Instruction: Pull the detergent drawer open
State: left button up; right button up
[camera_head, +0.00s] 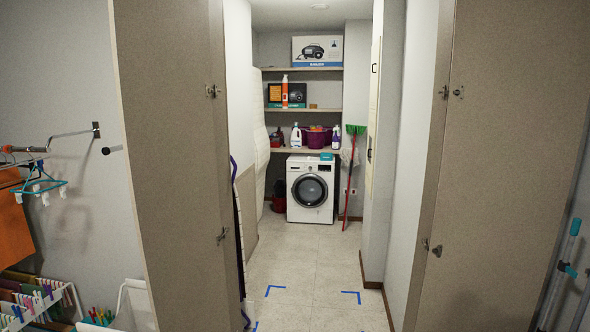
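A white front-loading washing machine (310,189) stands at the far end of the narrow closet, under a shelf. Its round dark door faces me and looks shut. The detergent drawer (296,167) is at the upper left of its front panel. It is small at this distance and looks flush, though I cannot be sure. Neither of my grippers is in the head view.
Open closet doors (177,130) stand left and right (510,170). The tiled floor (310,270) between is clear, with blue corner marks (289,288). A red-handled broom (350,180) leans right of the washer. Shelves (308,109) hold boxes and bottles. A drying rack (40,300) is front left.

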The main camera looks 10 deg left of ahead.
aim_at(290, 166)
jog(key=i+u, duration=0.25)
jog(key=u, duration=0.15)
jog(key=i, duration=7.8)
jog(key=l, duration=0.1)
